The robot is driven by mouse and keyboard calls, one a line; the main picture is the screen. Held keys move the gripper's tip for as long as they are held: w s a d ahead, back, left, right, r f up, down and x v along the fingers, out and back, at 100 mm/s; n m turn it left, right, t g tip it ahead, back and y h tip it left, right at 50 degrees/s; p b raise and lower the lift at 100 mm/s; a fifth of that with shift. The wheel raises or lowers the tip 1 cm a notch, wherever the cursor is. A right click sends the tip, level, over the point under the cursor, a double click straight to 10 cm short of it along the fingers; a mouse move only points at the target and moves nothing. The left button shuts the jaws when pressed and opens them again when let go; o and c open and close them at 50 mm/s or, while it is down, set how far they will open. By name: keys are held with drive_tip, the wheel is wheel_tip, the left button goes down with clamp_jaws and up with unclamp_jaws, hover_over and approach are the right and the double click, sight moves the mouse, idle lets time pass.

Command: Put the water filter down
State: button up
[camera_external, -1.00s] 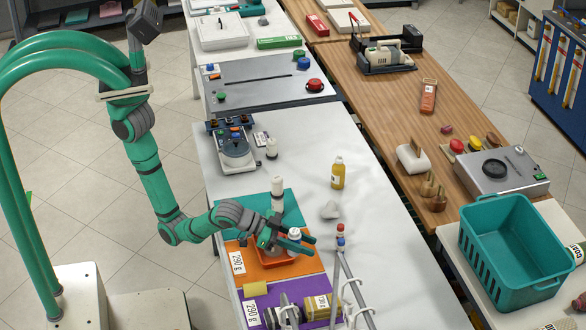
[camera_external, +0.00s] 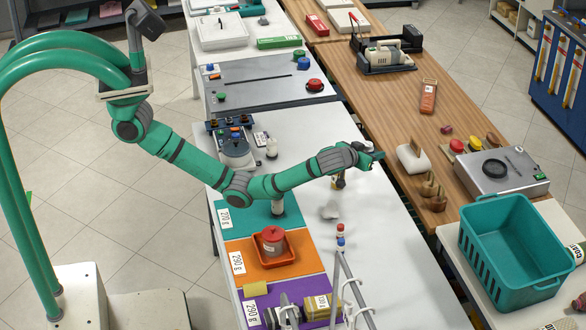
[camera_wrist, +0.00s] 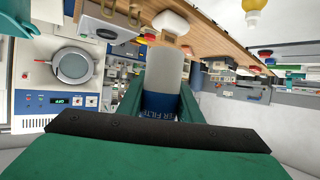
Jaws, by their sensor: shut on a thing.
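The water filter (camera_wrist: 164,72) is a white cylinder with a blue lettered label, seen in the wrist view. My gripper (camera_wrist: 163,103) is shut on it around the label, and the white end sticks out beyond the fingers. In the external view my gripper (camera_external: 374,156) is above the right edge of the white table (camera_external: 385,240), near the wooden counter (camera_external: 390,105).
A red-lidded jar (camera_external: 272,240) stands in an orange tray (camera_external: 262,262) on the orange mat (camera_external: 308,255). A white block (camera_external: 412,160) and wooden stamps (camera_external: 432,190) are on the counter. A teal basket (camera_external: 512,250) stands at right. The white table's right side has bare room.

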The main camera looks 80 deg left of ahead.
drive_tip(key=w+a+f+n+g+y, duration=0.15)
drive_tip(key=a+n+g+y, duration=0.45)
drive_tip(key=a, duration=2.5)
drive_tip(key=s+a+f+n+g, duration=0.2)
drive_tip(key=s+a+f, duration=0.4)
drive_tip(key=a, duration=0.3)
drive_tip(key=s+a+f+n+g, duration=0.2)
drive_tip(key=s+a+f, duration=0.4)
drive_tip(key=a, duration=0.3)
drive_tip(key=s+a+f+n+g, duration=0.3)
drive_tip(key=s+a+f, duration=0.3)
drive_tip(key=a+f, duration=0.2)
drive_tip(key=shift+a+f, duration=0.15)
drive_tip(key=shift+a, duration=0.5)
drive_tip(key=shift+f, duration=2)
